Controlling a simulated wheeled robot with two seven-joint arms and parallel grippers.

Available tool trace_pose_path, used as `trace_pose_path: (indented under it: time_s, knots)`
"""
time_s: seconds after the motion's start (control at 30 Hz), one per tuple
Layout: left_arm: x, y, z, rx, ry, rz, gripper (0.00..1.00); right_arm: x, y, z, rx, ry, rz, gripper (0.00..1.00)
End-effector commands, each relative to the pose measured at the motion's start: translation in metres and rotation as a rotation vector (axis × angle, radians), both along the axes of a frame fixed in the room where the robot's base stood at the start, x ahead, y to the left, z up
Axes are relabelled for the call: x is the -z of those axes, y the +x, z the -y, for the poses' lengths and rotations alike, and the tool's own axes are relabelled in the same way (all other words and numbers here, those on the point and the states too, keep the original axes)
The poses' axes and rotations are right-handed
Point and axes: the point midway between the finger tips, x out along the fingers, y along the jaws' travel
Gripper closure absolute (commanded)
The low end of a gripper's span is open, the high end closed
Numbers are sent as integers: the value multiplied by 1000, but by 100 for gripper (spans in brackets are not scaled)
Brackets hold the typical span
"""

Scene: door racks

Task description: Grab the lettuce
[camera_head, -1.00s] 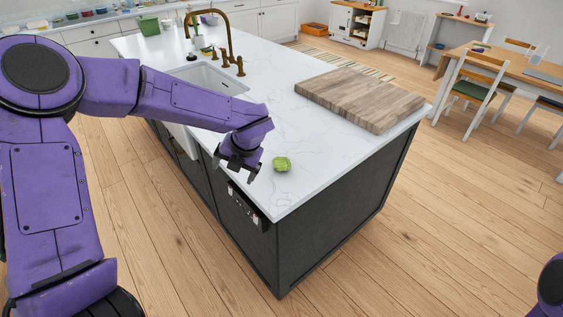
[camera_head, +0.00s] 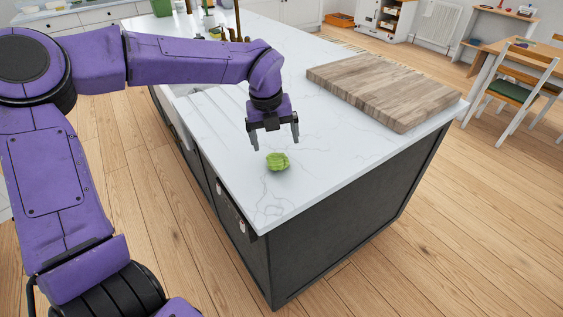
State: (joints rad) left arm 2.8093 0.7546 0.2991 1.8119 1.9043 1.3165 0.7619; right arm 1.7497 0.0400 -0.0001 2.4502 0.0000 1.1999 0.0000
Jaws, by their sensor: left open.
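The lettuce (camera_head: 278,161) is a small green head on the white marble top of the kitchen island (camera_head: 235,125), near its front left corner. My left gripper (camera_head: 275,144) is just above and behind the lettuce in the picture. Its two dark fingers point down and are spread apart, with nothing between them. The lettuce shows fully below the fingertips and appears not to be touched. My right gripper is not in the picture.
A thick wooden cutting board (camera_head: 385,95) lies on the island to the right. A sink (camera_head: 190,88) is partly hidden behind my left arm. The marble around the lettuce is clear. A dining table and a chair (camera_head: 515,90) stand at the far right.

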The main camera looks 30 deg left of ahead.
Motion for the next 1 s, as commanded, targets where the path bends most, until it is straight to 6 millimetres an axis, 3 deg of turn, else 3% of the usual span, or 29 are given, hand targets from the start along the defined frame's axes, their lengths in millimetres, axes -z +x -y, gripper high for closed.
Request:
trace_pose_path:
  time_s: [0.4, 0.7, 0.9, 1.0]
  knots:
    - [61, 9, 1, -1, 2, -3, 7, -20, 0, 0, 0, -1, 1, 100]
    - [72, 13, 3, 1, 1, 2, 7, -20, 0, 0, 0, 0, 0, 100]
    - [72, 12, 3, 1, 1, 2, 67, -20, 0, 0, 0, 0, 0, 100]
    - [72, 12, 3, 1, 1, 2, 67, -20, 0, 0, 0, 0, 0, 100]
